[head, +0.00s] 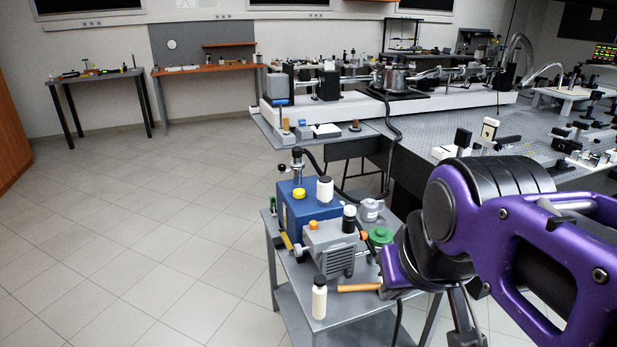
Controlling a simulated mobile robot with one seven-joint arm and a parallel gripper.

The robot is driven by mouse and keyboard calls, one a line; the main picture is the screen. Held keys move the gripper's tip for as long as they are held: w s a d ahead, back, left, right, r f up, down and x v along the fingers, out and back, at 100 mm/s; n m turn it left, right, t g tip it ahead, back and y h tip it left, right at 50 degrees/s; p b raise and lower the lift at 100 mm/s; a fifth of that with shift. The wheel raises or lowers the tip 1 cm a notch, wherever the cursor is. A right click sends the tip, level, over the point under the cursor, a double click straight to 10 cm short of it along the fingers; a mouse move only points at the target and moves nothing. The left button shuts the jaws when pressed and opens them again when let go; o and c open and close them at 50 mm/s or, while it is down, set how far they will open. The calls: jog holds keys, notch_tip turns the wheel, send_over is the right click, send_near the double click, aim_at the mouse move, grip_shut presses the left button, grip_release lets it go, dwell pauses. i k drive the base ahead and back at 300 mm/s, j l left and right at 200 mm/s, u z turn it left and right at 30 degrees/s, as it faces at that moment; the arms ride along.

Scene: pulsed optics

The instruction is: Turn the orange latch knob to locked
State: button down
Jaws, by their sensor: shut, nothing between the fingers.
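A small orange knob-like piece (314,225) sits on top of a grey ribbed housing (336,250) on the cart. My purple arm covers the lower right.
The grey cart (297,311) also carries a blue box (296,214), white bottles (319,297), a green round part (380,236) and a wooden handle (358,288). A perforated optics table (430,142) with instruments stands behind. The tiled floor (150,230) at left is clear.

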aim_at(364, 237)
jog(key=l+u, duration=0.3)
jog(key=l, duration=0.5)
jog(key=l+u, duration=0.3)
jog(key=l, duration=0.5)
jog(key=k+l+u, duration=0.1)
jog(key=l+u, duration=0.25)
jog(key=l, duration=0.45)
jog(key=i+l+u, duration=0.2)
jog(key=l, duration=0.15)
jog(key=l+u, duration=0.25)
jog(key=l, duration=0.15)
jog(key=l+z, duration=0.1)
jog(key=l, duration=0.25)
jog(key=j, duration=0.35)
